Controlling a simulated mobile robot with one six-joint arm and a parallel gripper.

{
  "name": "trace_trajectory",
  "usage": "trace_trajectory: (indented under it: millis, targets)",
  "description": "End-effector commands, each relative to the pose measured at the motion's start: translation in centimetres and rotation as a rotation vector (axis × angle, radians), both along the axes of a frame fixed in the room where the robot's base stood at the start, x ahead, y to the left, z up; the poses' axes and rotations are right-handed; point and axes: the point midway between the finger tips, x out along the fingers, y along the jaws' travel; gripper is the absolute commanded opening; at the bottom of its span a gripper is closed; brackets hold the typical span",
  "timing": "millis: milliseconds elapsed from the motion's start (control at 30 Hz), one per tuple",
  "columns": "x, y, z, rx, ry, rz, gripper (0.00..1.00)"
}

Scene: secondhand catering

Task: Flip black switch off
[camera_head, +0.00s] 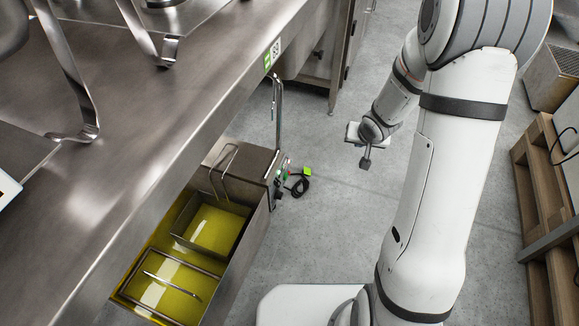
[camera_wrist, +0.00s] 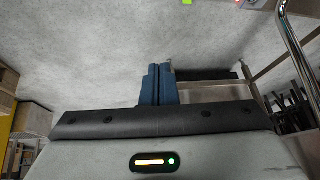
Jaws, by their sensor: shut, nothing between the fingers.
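A steel deep fryer (camera_head: 262,165) with yellow oil stands on the floor beside the long steel counter. Its narrow control panel (camera_head: 277,182) faces right and carries small green, red and dark parts. The black switch is too small to pick out. My gripper (camera_head: 366,163) is to the right of the panel, clear of it, above the floor. In the wrist view its two blue fingers (camera_wrist: 158,82) are together with nothing between them. A sliver of the panel (camera_wrist: 238,4) shows at the top edge there, beyond the fingertips.
A steel counter (camera_head: 150,95) overhangs the fryer on the left. A thin upright metal handle (camera_head: 279,110) rises beside the panel. A black coiled cable (camera_head: 300,186) and a green tag (camera_head: 307,171) lie right of the fryer. Wooden pallets (camera_head: 540,190) stand at right. The floor between is clear.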

Motion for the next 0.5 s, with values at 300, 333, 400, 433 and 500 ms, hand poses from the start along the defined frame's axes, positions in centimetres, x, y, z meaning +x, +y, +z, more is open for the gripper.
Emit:
trace_trajectory:
  millis: [300,333,400,433,500]
  targets:
    - [1.3,5.4,-8.9,0.471,0.039,0.061,0.0]
    - [0.9,6.0,-9.6,0.521,0.055,0.064,0.0]
    - [-0.2,7.4,-11.0,0.633,0.097,0.07,0.0]
    - [-0.7,7.9,-11.5,0.678,0.116,0.072,0.0]
    - [-1.9,8.9,-12.4,0.768,0.16,0.072,0.0]
